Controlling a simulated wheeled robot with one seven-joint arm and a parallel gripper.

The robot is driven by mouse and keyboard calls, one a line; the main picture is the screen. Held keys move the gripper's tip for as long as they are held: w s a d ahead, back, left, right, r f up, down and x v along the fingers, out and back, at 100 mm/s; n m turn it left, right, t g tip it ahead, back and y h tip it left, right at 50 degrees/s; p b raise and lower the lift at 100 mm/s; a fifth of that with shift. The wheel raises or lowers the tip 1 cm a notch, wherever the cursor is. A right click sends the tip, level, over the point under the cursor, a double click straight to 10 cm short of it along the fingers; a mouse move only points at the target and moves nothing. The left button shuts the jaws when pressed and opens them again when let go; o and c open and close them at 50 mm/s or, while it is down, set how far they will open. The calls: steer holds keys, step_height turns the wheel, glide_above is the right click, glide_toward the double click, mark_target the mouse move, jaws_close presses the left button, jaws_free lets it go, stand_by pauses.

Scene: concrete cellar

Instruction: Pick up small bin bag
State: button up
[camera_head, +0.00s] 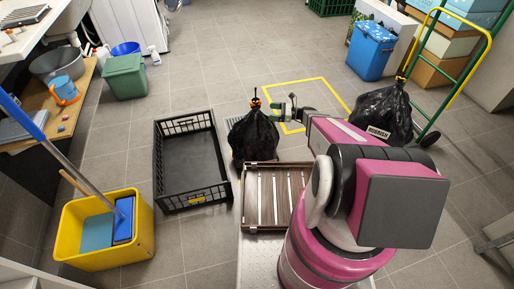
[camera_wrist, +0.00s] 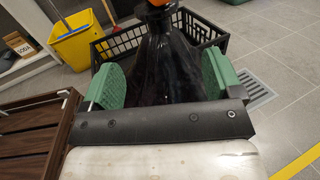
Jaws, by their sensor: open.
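The small bin bag (camera_head: 253,137) is black and stands upright on the floor, its gathered neck tied with orange at the top. My gripper (camera_head: 283,108) is open just right of the bag's neck, with its green finger pads pointing left toward it. In the wrist view the bag (camera_wrist: 165,62) fills the space between the two spread green fingers of my gripper (camera_wrist: 165,75). I cannot tell whether the pads touch it. The bag's lower part is hidden there by the gripper body.
A black crate (camera_head: 158,165) stands left of the bag, and a brown slatted crate (camera_head: 248,195) stands in front. A larger black rubbish bag (camera_head: 385,110) leans by a green hand truck (camera_head: 457,70). A yellow mop bucket (camera_head: 75,235) stands front left. Floor behind the bag is clear.

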mark_target(255, 110)
steer(key=a, duration=0.6)
steer(key=w+a, duration=0.1)
steer(key=a, duration=0.2)
steer(key=shift+a, duration=0.15)
steer(key=shift+r, duration=0.15)
jaws_close()
